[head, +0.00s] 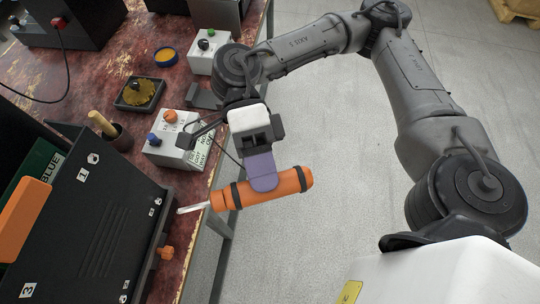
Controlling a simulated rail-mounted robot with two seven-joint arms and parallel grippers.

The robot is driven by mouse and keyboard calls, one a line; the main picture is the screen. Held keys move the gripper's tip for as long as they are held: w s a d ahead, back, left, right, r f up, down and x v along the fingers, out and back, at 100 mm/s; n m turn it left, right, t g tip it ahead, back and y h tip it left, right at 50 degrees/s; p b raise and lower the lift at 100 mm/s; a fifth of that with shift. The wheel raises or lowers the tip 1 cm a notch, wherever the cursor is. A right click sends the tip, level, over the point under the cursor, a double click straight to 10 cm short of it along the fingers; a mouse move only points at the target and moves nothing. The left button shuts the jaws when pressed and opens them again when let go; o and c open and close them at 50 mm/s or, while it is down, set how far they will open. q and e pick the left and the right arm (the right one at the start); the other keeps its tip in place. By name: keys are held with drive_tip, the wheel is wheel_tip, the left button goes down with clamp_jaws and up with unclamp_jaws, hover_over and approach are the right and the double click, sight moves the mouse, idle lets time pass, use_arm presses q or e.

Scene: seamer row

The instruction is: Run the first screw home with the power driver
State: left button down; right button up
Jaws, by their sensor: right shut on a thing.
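My right gripper (256,144) is shut on the power driver (283,187), at a purple piece on top of it. The driver is an orange cylinder with black bands, lying nearly level, its pale bit (193,208) pointing left. It is held past the bench's right edge, with the bit tip close to the right side of a dark panel (110,225). My left gripper is not in view.
White button boxes (172,140) (208,48), a yellow-topped dark block (138,93) and a wooden-handled tool in a dark cup (115,135) stand on the worn red bench (110,75).

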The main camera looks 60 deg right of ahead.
drive_tip(key=r+m+t+y, duration=0.1)
drive_tip(key=y, duration=0.1)
drive_tip(key=w+a+r+m+t+y, duration=0.1)
drive_tip(key=m, duration=0.1)
drive_tip(key=w+a+r+m+t+y, duration=0.1)
drive_tip(key=y, duration=0.1)
drive_tip(key=shift+a+m+y, duration=0.1)
drive_tip(key=shift+m+y, duration=0.2)
drive_tip(key=shift+w+t+y, duration=0.3)
drive_tip(key=shift+w+y, duration=0.1)
drive_tip(key=shift+y, duration=0.5)
drive_tip(key=shift+a, duration=0.1)
drive_tip(key=shift+w+r, duration=0.1)
drive_tip(key=w+a, duration=0.2)
drive_tip(key=w, duration=0.3)
drive_tip(key=shift+w+a, duration=0.25)
drive_tip(key=shift+w, duration=0.05)
drive_tip(key=shift+w+m+p, duration=0.3)
drive_tip(key=shift+w+p, duration=0.05)
drive_tip(key=shift+p, duration=0.2)
idle(2.2)
